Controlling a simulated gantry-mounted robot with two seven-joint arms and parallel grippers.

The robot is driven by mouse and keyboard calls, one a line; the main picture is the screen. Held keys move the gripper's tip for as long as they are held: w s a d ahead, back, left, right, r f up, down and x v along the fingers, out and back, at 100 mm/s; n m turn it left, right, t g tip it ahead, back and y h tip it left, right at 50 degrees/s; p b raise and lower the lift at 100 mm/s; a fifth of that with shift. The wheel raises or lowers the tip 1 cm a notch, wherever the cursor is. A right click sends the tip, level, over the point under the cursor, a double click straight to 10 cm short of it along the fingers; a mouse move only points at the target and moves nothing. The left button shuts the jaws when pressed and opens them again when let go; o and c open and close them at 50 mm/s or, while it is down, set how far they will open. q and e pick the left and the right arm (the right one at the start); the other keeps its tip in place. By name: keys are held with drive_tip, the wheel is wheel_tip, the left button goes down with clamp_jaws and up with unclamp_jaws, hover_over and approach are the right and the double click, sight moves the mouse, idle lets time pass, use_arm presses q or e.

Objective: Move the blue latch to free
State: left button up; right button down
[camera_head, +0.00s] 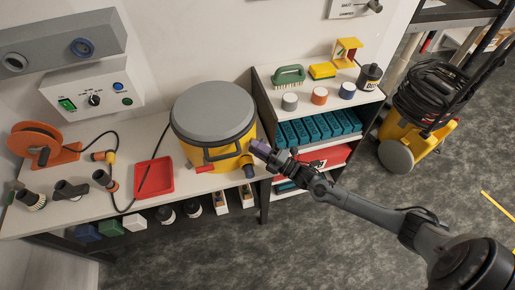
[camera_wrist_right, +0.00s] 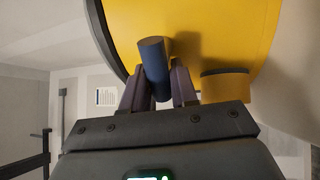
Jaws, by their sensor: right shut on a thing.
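The blue latch (camera_wrist_right: 154,58) is a short blue bar against the yellow wall of the drum (camera_wrist_right: 220,25), seen in the right wrist view. My right gripper (camera_wrist_right: 165,88) has one finger on each side of it and is shut on it. In the head view, my right gripper (camera_head: 262,150) is at the right side of the yellow drum (camera_head: 222,164) with its grey lid, and its fingers hide the latch. A red latch (camera_head: 205,169) sticks out at the drum's front left. My left gripper is not in view.
A red tray (camera_head: 153,178) and a hose lie left of the drum. A shelf unit (camera_head: 321,107) with tins and brushes stands close on the right.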

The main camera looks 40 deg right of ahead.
drive_tip(key=shift+f+n, duration=0.1)
drive_tip(key=shift+n, duration=0.3)
drive_tip(key=c, duration=1)
unclamp_jaws()
drive_tip(key=shift+s, duration=0.2)
drive_tip(key=p+v, duration=0.1)
drive_tip(key=v, duration=0.9)
drive_tip(key=shift+s+d+f, duration=0.15)
drive_tip(key=shift+d, duration=0.05)
